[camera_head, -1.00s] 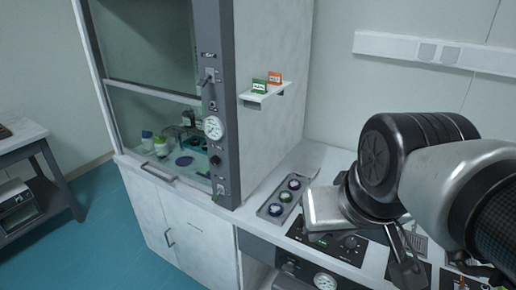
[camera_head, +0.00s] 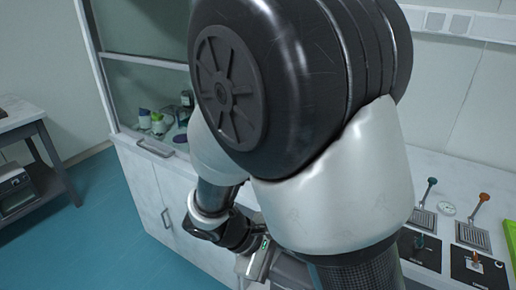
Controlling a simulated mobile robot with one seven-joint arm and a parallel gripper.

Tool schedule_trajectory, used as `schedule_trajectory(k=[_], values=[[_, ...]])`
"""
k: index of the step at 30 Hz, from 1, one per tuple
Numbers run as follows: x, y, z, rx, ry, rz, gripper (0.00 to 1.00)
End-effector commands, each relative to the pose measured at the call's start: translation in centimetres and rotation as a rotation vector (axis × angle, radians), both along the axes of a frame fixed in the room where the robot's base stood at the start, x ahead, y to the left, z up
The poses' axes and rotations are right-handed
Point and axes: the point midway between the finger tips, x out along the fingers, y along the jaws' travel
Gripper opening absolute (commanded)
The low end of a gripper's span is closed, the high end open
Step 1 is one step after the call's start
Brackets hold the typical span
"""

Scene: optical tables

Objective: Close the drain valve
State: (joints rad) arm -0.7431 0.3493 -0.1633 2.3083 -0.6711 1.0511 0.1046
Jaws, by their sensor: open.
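I cannot pick out a part that is clearly the drain valve. The control post of the fume hood, with its gauge and knobs, is hidden behind my arm. On the bench at right stand a lever with a green knob (camera_head: 432,182) and a lever with an orange knob (camera_head: 484,197); neither is readable as the valve. My gripper (camera_head: 258,262) is low in the middle, in front of the white cabinet (camera_head: 165,200). Its body shows in part, open; its fingertips are not clear. I see nothing held in it.
My large arm links fill the middle of the view. Small bottles (camera_head: 146,119) and a dark round pad (camera_head: 180,138) are inside the hood at left. A side table (camera_head: 22,122) stands at far left. The blue floor (camera_head: 105,220) is clear between it and the cabinet.

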Motion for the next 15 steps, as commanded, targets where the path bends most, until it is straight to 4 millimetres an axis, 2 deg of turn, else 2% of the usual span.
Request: schedule_trajectory(k=[1, 3, 9, 15], values=[[0.3, 0.5, -3.2, -0.095, 0.043, 0.094, 0.52], [1.0, 1.0, -5.9, -0.218, 0.082, 0.219, 0.52], [3.2, 3.3, -13.3, -0.575, 0.149, 0.593, 0.52], [5.0, 6.4, -19.0, -0.872, 0.161, 0.92, 0.52]])
